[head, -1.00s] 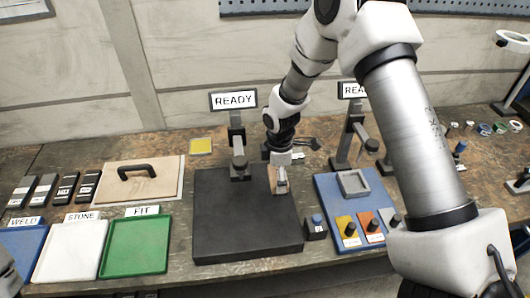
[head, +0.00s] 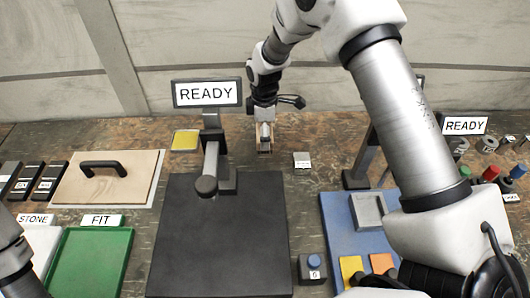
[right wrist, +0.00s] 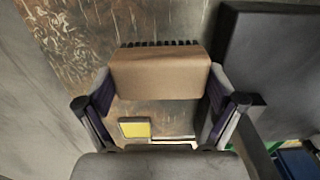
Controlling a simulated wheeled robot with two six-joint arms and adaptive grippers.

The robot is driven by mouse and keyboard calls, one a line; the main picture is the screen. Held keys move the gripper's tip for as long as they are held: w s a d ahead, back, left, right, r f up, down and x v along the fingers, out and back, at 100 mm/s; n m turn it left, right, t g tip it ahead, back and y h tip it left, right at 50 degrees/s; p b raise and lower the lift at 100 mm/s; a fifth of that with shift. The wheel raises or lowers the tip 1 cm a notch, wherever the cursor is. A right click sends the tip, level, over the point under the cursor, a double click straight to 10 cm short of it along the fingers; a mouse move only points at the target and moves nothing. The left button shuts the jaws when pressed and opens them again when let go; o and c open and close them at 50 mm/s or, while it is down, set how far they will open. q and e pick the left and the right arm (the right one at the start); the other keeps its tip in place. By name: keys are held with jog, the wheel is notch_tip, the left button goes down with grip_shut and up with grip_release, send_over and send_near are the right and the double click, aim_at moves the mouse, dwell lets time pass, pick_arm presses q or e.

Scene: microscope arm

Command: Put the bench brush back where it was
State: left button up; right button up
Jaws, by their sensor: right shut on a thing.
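The bench brush (head: 265,139) is a tan wooden block with dark bristles, which show along its far edge in the right wrist view (right wrist: 160,75). My right gripper (head: 264,118) is shut on it, with one finger on each end of the block in the right wrist view. In the head view the brush is at the back of the bench, behind the black mat (head: 218,250) and right of the left READY sign's stand (head: 213,150). I cannot tell whether it touches the bench. My left gripper is out of view; only part of my left arm shows.
A yellow pad (head: 185,140) lies left of the brush. A small white label block (head: 302,160) is to its right. The right READY sign (head: 465,125) and a blue tray (head: 335,225) are farther right. The back wall stands close behind.

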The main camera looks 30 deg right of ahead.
jog(key=f, duration=0.2)
jog(key=f+p, duration=0.1)
jog(key=f, duration=0.3)
jog(key=shift+w+d+f, duration=0.2)
jog(key=shift+d+f, duration=0.1)
jog(key=shift+f, duration=0.35)
jog(key=shift+a, duration=0.15)
jog(key=shift+f, duration=0.1)
jog(key=o, duration=0.9)
jog(key=shift+f, duration=0.1)
jog(key=shift+c, duration=0.2)
jog(key=shift+r, duration=0.3)
notch_tip(320, 180, up, 12)
jog(key=b, duration=0.2)
jog(key=shift+f+b, duration=0.25)
jog(key=shift+b, duration=0.1)
jog(key=shift+r, duration=0.15)
